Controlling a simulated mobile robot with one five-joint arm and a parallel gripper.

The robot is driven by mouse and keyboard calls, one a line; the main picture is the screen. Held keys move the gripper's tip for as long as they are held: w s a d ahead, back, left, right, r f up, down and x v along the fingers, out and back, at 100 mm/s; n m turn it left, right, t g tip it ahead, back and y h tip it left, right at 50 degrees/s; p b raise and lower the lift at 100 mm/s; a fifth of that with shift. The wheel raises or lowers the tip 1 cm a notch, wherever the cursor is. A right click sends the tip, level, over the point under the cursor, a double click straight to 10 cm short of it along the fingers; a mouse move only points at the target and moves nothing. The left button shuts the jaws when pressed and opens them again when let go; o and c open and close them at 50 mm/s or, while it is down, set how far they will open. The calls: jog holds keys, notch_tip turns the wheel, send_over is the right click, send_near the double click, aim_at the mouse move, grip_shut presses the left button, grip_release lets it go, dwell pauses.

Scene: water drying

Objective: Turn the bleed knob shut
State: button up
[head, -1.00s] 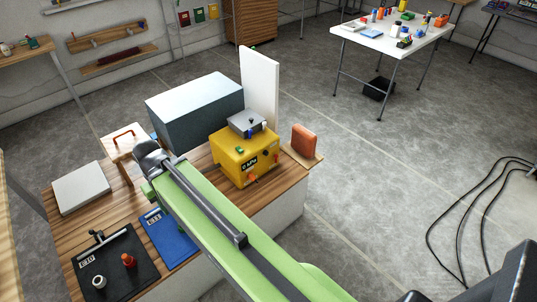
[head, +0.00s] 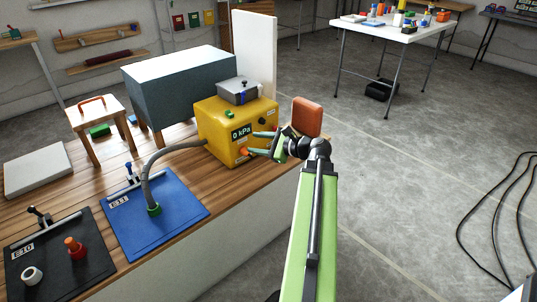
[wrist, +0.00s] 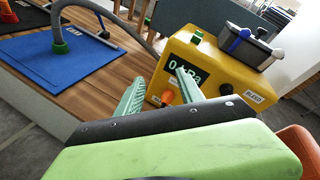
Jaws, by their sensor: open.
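The yellow pump box (head: 222,120) stands on the wooden bench; its display reads 0 kPa. In the wrist view, a BLEED label (wrist: 255,97) is on the right of its front face. An orange knob (wrist: 167,97) is low on the left of that face, and also shows in the head view (head: 242,151). My gripper (head: 253,143) is open and empty, its green fingers pointing left in front of the face. In the wrist view, its fingertips (wrist: 159,78) spread by the display and orange knob.
A grey hose (head: 160,160) runs from the box to a green fitting on the blue mat (head: 187,218). A grey tray (head: 238,92) sits on the box. A red-orange block (head: 307,117) stands right of it, close to my wrist.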

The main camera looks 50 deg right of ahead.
jog(key=s+d+f+m+t+h+b, duration=0.25)
jog(key=s+d+m+h+b, duration=0.2)
jog(key=s+d+m, duration=0.55)
jog(key=n, duration=0.3)
send_near(264, 122)
jog(key=shift+t, duration=0.45)
jog(key=w, duration=0.5)
jog(key=w+f, duration=0.1)
jog(key=w, duration=0.1)
jog(key=shift+w+d, duration=0.3)
jog(key=shift+w, duration=0.1)
grip_shut()
